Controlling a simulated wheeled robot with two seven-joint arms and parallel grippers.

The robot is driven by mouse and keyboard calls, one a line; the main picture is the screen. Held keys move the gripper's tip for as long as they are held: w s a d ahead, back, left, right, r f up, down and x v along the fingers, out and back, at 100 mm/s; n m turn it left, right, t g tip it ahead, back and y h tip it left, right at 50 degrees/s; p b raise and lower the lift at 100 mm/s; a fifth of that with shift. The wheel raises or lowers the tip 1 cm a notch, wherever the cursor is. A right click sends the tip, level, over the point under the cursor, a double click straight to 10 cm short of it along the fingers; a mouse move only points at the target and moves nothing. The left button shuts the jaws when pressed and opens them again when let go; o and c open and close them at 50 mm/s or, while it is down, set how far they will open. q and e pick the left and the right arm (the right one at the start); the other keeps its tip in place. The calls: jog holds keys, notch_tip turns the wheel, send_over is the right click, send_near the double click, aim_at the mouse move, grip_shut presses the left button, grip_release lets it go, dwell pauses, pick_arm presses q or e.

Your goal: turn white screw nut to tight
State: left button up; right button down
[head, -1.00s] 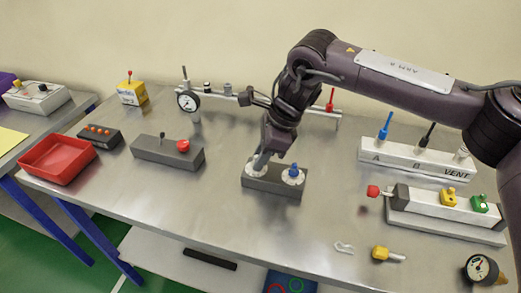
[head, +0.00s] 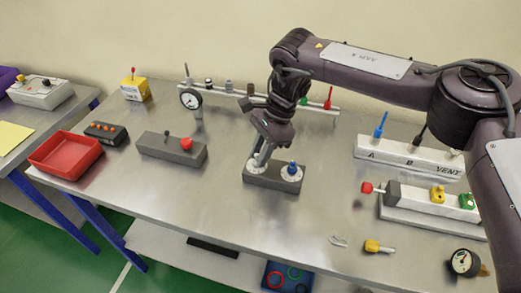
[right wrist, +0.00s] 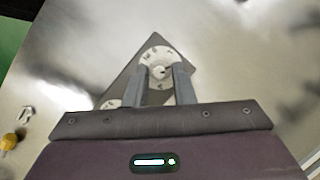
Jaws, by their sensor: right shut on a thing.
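A dark grey block (head: 270,179) stands on the metal table near the middle of the head view. It carries two round white dials with markings. My right gripper (head: 258,162) reaches down to the left dial (head: 251,165) and is shut on the white screw nut there. In the right wrist view the nut (right wrist: 159,72) sits between the two fingertips, with the white dial (right wrist: 154,52) around it. The nut is hidden by the fingers in the head view. My left gripper is not in view.
Left of the block are a grey box with a red button (head: 172,149) and a red tray (head: 66,155). A rail with a gauge (head: 190,100) runs behind. A white A/B/VENT block (head: 405,160) and a valve unit (head: 425,208) stand right. Bare table lies in front.

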jog(key=shift+w, duration=0.1)
jog(key=c, duration=1.2)
grip_release()
jog(key=shift+r, duration=0.1)
jog(key=v, duration=0.7)
jog(key=shift+d+r+b, duration=0.2)
jog(key=shift+r+b, duration=0.1)
jog(key=shift+b, duration=0.15)
jog(key=shift+r, duration=0.1)
